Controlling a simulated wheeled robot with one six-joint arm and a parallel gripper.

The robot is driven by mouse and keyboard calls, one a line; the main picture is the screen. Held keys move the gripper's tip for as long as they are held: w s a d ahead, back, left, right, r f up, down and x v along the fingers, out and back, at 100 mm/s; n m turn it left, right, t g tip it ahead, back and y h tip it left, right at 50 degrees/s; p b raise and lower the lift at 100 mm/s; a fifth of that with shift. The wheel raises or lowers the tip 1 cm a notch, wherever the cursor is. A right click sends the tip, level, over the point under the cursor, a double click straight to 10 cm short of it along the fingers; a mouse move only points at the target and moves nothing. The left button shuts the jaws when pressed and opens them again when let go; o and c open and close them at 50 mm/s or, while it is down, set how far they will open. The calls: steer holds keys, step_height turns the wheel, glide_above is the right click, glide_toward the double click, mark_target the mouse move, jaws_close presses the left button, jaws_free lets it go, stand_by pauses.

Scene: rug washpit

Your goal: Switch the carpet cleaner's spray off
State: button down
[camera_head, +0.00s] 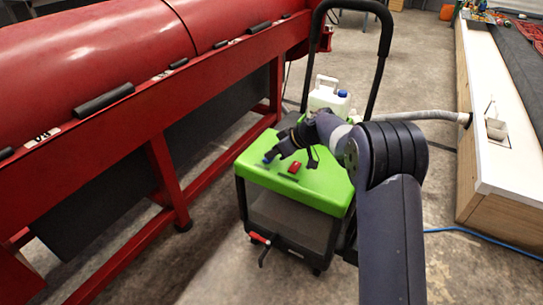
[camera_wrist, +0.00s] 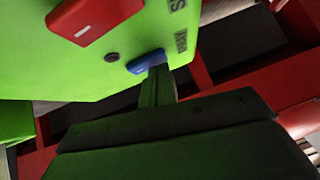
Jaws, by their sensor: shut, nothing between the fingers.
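The carpet cleaner (camera_head: 240,165) has a bright green top; its green panel also fills the upper left of the wrist view (camera_wrist: 60,75). A red switch (camera_head: 294,167) sits on that top and shows large in the wrist view (camera_wrist: 95,18). A smaller blue switch (camera_head: 268,159) sits to its left and shows in the wrist view (camera_wrist: 145,62). My gripper (camera_head: 272,154) is shut and empty. In the wrist view its fingertips (camera_wrist: 158,72) are right at the blue switch, partly covering it; I cannot tell whether they touch. Lettering beside the switches is only partly readable.
A red machine (camera_head: 90,60) stands on the left. A red-handled lever (camera_head: 259,239) is low in front.

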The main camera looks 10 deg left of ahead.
steer(key=shift+s, duration=0.35)
steer(key=shift+w+f, duration=0.15)
steer(key=shift+w, duration=0.05)
steer(key=shift+w+d, duration=0.25)
steer(key=shift+w, duration=0.6)
steer(key=shift+r, duration=0.2)
steer(key=shift+r, duration=0.25)
steer(key=r, duration=0.1)
steer(key=r+p, duration=0.1)
steer(key=r, duration=0.1)
steer(key=r+p, duration=0.1)
steer(key=shift+w+d+r, duration=0.3)
steer(key=shift+d, duration=0.1)
steer(key=p+v, duration=0.2)
steer(key=v, duration=0.6)
steer(key=shift+d, duration=0.4)
